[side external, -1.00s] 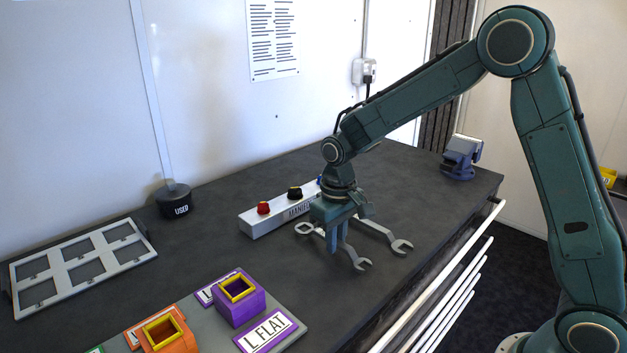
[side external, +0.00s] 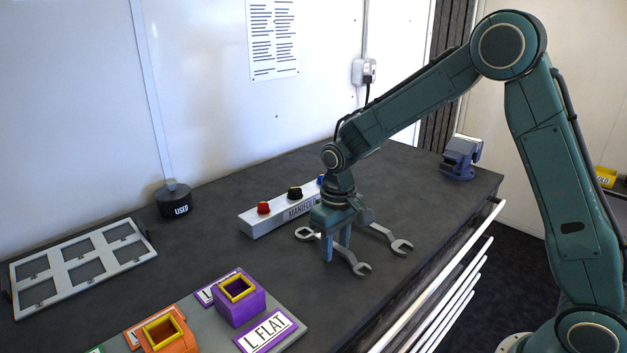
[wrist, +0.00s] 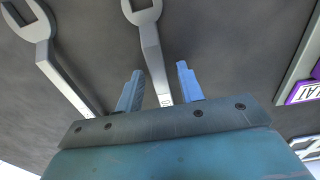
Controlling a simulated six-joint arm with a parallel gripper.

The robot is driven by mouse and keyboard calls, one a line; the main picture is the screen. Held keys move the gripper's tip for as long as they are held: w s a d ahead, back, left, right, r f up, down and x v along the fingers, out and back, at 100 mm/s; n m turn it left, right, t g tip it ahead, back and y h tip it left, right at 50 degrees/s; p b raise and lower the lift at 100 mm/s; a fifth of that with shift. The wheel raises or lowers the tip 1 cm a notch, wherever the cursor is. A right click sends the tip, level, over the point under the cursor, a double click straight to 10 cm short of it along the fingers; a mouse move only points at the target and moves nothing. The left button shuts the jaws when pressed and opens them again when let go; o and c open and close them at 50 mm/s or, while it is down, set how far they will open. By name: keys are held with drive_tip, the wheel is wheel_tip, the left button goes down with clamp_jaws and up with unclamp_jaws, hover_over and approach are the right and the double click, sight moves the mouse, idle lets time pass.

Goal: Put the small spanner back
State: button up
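Two grey spanners lie on the dark bench top. The nearer spanner (side external: 361,268) looks slightly smaller. In the wrist view its handle (wrist: 154,62) runs between my two fingers, with a gap on each side. The other spanner (side external: 401,246) lies behind it in the side view and at the left of the wrist view (wrist: 40,30). My gripper (side external: 336,254) points down over the nearer spanner, open, with its fingertips (wrist: 158,76) on either side of the handle. My gripper hides part of both handles. A ring end (side external: 304,234) shows left of my gripper.
A white manifold block (side external: 268,222) with coloured knobs stands close behind my gripper. A purple socket block (side external: 238,303) and orange block (side external: 162,335) stand front left. A grey frame (side external: 82,262), a black USED pot (side external: 174,201) and a blue vice (side external: 460,158) are farther off.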

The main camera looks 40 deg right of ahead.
sight(336, 245)
drive_tip(key=shift+r, duration=0.1)
wheel_tip(336, 245, up, 12)
idle(0.7)
drive_tip(key=shift+s+r, duration=0.1)
drive_tip(key=shift+r, duration=0.05)
idle(0.4)
drive_tip(key=s+d+r+t, duration=0.25)
drive_tip(key=s+r, duration=0.45)
drive_tip(key=s, duration=0.5)
drive_tip(key=s+f+t, duration=0.1)
drive_tip(key=s+t, duration=0.2)
drive_tip(key=s, duration=1)
drive_tip(key=shift+d+f, duration=0.2)
drive_tip(key=shift+f, duration=0.05)
